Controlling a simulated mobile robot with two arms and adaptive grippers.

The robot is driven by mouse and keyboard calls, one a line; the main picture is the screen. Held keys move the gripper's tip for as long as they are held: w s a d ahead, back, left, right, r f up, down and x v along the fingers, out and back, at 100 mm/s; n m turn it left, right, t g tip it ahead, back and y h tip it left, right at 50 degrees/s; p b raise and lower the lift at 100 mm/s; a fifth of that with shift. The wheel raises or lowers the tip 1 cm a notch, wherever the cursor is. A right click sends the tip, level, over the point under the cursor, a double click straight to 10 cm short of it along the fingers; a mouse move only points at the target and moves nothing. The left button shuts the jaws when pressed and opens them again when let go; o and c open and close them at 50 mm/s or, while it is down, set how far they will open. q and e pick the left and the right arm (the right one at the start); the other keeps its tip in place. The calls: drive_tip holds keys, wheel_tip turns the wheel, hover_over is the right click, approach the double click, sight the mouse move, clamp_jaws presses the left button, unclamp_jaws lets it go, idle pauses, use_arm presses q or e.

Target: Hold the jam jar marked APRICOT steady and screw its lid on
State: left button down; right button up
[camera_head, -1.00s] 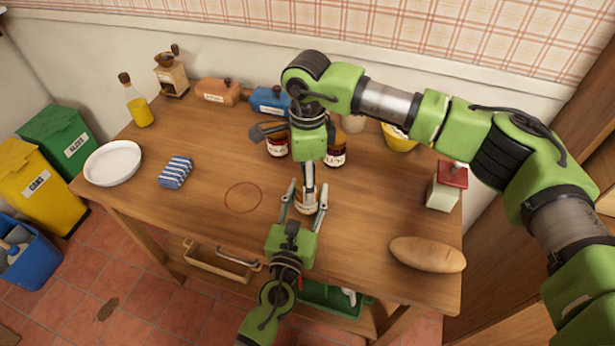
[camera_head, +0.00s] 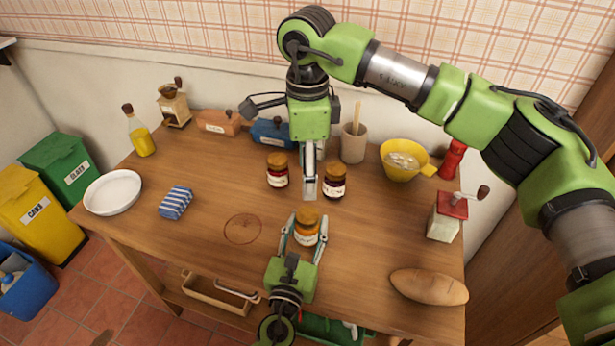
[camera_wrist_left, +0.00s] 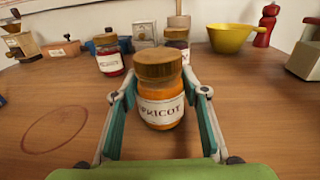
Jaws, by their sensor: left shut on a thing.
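The apricot jar (camera_head: 306,240) stands upright on the table near its front edge, with orange contents and a white label reading "PRICOT" in the left wrist view (camera_wrist_left: 160,112). Its brown-gold lid (camera_head: 307,217) sits on top and looks level in the left wrist view (camera_wrist_left: 157,66); how tight it is cannot be told. My left gripper (camera_head: 304,240) is shut around the jar, a finger on each side. My right gripper (camera_head: 311,188) points down above and behind the jar, clear of the lid. Its fingers are seen edge-on, so their opening is unclear, and no object shows between them.
Two lidded dark red jars (camera_head: 277,176) (camera_head: 335,187) stand just behind. A bread loaf (camera_head: 428,287), a grinder (camera_head: 447,216) and a yellow bowl (camera_head: 402,168) are to the right. A striped cloth (camera_head: 175,203) and white plate (camera_head: 112,192) lie left. Table around the red ring mark (camera_head: 242,229) is free.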

use_arm(q)
drive_tip(key=c, duration=1.2)
unclamp_jaws()
drive_tip(key=shift+o, duration=0.2)
drive_tip(key=v, duration=1.2)
